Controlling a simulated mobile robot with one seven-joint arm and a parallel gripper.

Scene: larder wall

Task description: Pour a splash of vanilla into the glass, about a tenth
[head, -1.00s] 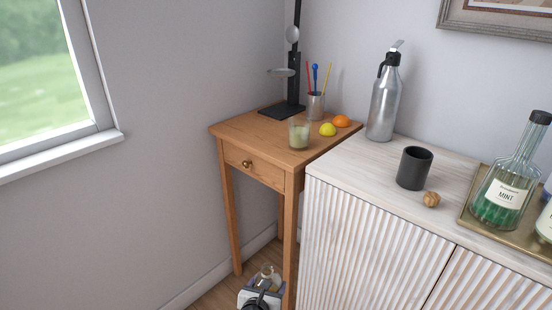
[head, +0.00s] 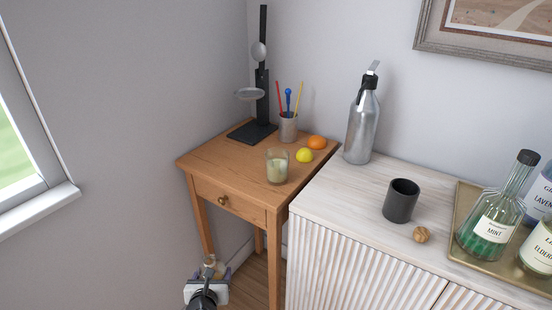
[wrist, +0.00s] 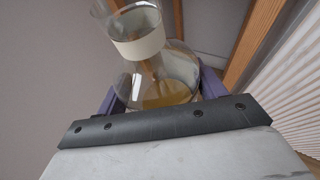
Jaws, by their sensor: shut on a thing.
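My gripper (head: 207,286) is low in front of the small wooden table, below its top. It is shut on a clear glass bottle (head: 210,266). In the wrist view the bottle (wrist: 150,48) has a pale band, a flared rim and a little amber liquid at the bottom, and sits between my gripper's fingers (wrist: 160,92). No readable label shows, so I cannot confirm it is vanilla. A clear glass (head: 277,167) with pale greenish-cream contents stands upright on the wooden table, above and right of my gripper, apart from it.
The wooden table (head: 228,164) also holds a lemon (head: 305,156), an orange (head: 317,142), a pen cup (head: 288,128) and a black stand (head: 252,132). On the white cabinet are a steel bottle (head: 362,125), dark cup (head: 401,201), walnut (head: 421,234) and tray (head: 462,200) of bottles.

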